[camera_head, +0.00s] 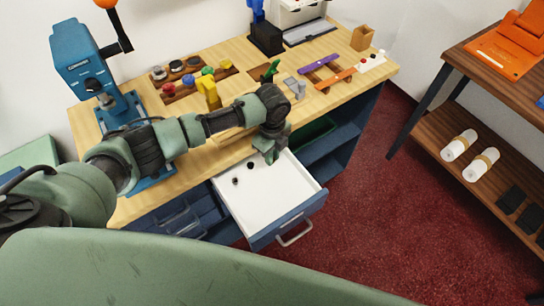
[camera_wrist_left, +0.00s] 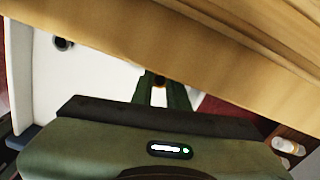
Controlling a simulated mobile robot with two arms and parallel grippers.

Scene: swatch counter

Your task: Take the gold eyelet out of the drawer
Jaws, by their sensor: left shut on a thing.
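The drawer (camera_head: 285,210) is pulled open under the counter, with a white inside and a blue front. My left gripper (camera_head: 270,158) is over the drawer's back part, close to the counter edge. Two small dark pieces (camera_head: 250,165) (camera_head: 235,181) lie on the drawer floor left of the gripper. One dark piece (camera_wrist_left: 63,43) also shows in the left wrist view. My right gripper is out of view.
The wooden counter edge (camera_wrist_left: 190,40) runs close by the gripper across the left wrist view. On the counter stand a blue press (camera_head: 85,65), a yellow piece (camera_head: 208,92) and a rack of coloured knobs (camera_head: 188,80). Red floor (camera_head: 370,220) lies clear right of the drawer.

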